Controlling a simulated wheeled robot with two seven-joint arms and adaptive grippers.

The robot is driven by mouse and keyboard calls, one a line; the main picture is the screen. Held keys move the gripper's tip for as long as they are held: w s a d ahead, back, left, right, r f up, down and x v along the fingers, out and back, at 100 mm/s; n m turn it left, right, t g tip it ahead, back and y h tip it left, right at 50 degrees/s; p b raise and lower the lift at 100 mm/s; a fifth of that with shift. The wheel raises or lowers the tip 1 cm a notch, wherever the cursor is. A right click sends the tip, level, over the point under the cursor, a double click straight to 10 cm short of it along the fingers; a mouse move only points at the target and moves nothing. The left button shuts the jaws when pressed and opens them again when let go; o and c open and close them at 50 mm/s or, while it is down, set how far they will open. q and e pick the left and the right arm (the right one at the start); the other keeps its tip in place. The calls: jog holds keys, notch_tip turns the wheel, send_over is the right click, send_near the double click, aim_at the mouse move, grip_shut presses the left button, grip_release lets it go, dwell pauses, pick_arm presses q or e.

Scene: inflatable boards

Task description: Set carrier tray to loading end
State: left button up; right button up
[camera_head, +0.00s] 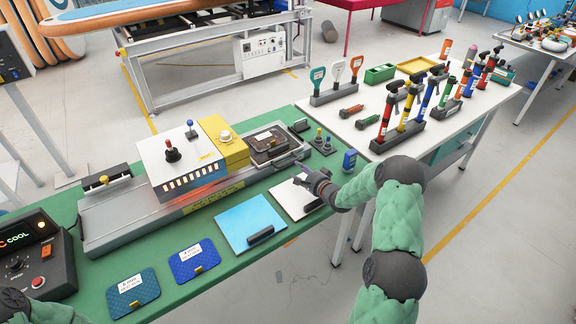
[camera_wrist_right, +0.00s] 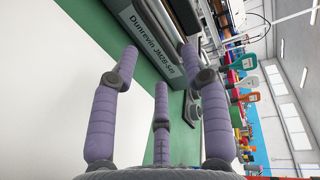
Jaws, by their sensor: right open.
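What looks like the carrier tray (camera_head: 291,158) is a grey metal tray at the right end of a long grey track (camera_head: 125,222), just right of the yellow block. A dark labelled piece (camera_head: 268,139) lies on it. My right gripper (camera_head: 303,181) is open and empty, over the white board in front of the tray's right end, apart from the tray. In the right wrist view its three fingers (camera_wrist_right: 160,85) are spread, with a grey lettered edge (camera_wrist_right: 150,42) beyond them. My left gripper is out of the head view; only part of my left arm shows at the bottom left.
A white housing (camera_head: 180,165) with a glowing slot and a yellow block (camera_head: 222,142) straddle the track. White (camera_head: 293,198) and blue (camera_head: 252,220) boards and two blue swatches lie on the green bench in front. A control box (camera_head: 38,258) stands at left, a tool table (camera_head: 415,130) at right.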

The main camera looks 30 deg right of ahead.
jog(key=b+x, duration=0.1)
jog(key=x, duration=0.6)
jog(key=shift+w+f, duration=0.15)
jog(key=shift+w, duration=0.1)
grip_shut()
